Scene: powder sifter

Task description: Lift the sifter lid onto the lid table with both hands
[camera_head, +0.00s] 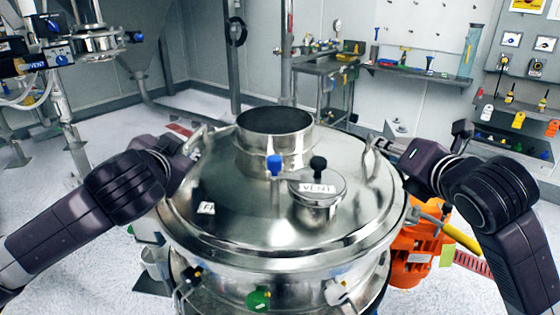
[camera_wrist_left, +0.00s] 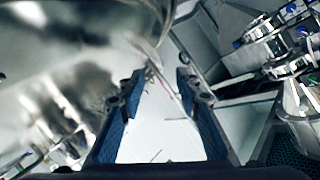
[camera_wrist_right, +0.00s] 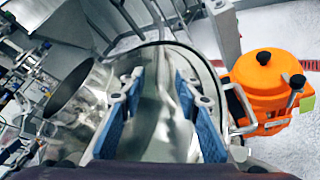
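The shiny steel sifter lid (camera_head: 240,210) sits on the round sifter body (camera_head: 225,285) in the middle of the head view. It has a wide open spout, a VENT cap and a bar handle on each side. My left gripper (camera_head: 188,143) is at the left handle; its fingers stand apart in the left wrist view (camera_wrist_left: 163,105). My right gripper (camera_head: 396,149) is at the right handle (camera_head: 371,157); its fingers are apart in the right wrist view (camera_wrist_right: 163,105), with a handle bar showing between them. Contact with either handle cannot be told. I cannot identify the lid table.
An orange motor (camera_head: 412,250) stands close to the sifter's right side. A steel workbench (camera_head: 330,65) and a tool board (camera_head: 525,75) are at the back. Steel equipment with a VENT label stands at upper left. Pale floor is clear at left.

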